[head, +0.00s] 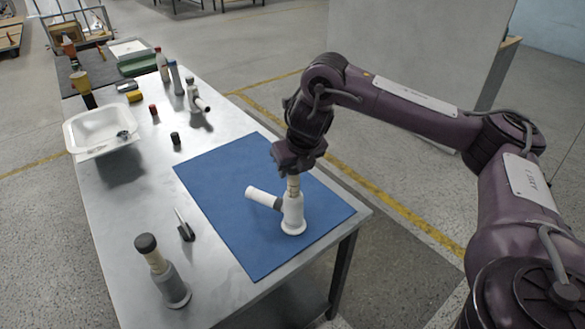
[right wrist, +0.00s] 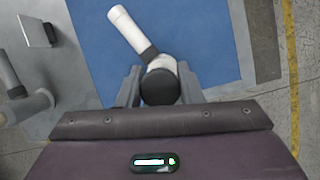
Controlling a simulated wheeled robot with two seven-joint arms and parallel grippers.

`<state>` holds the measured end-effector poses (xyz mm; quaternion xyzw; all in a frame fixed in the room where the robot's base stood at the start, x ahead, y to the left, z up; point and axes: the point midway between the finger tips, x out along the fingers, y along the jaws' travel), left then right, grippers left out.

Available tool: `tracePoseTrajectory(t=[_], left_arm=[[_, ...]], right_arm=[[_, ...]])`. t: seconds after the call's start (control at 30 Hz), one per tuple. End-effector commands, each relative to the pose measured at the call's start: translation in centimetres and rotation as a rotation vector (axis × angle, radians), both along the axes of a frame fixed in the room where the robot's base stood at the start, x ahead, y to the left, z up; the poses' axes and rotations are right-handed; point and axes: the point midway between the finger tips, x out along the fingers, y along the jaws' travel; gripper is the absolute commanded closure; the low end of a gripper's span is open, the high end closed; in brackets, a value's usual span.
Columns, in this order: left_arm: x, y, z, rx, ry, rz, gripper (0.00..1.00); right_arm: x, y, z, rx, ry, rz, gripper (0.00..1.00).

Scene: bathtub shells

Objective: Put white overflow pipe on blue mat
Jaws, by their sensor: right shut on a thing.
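The white overflow pipe (head: 292,215) stands upright on the blue mat (head: 225,190), with its side branch pointing left and a flange at its foot. My right gripper (head: 293,178) comes from above and is shut on the top of the pipe. In the right wrist view the pipe (right wrist: 127,30) sits between the two fingers (right wrist: 160,88), its dark round top facing the camera. The blue mat (right wrist: 95,25) lies under it. The pipe's base looks to be on the mat or just above it. My left gripper is not in view.
A grey pipe with a dark cap (head: 167,275) stands at the table's near left. A small bracket (head: 184,225) lies left of the mat. A white basin (head: 100,132), another pipe (head: 195,97) and several bottles stand farther back. Much of the mat is bare.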

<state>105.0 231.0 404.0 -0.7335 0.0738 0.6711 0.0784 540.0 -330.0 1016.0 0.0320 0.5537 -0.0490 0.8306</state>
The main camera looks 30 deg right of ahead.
Motion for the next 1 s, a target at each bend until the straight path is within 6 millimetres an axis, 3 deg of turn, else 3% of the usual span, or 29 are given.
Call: tracePoseTrajectory(t=[0.1, 0.13, 0.27, 0.63, 1.0], left_arm=[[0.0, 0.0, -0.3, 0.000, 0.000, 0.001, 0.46], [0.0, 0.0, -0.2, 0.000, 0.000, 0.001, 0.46], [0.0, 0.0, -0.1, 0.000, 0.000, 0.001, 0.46], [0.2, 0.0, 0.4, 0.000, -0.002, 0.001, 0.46], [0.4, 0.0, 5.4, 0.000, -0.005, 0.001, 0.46]], right_arm=[[0.0, 0.0, -0.4, 0.000, 0.000, 0.000, 1.00], [0.0, 0.0, -0.3, 0.000, 0.000, 0.000, 0.63], [0.0, 0.0, -0.2, 0.000, 0.000, 0.000, 0.46], [-0.1, 0.0, 0.5, 0.000, -0.001, 0.000, 0.45], [-2.7, 0.3, 7.8, -0.001, -0.005, 0.001, 0.45]])
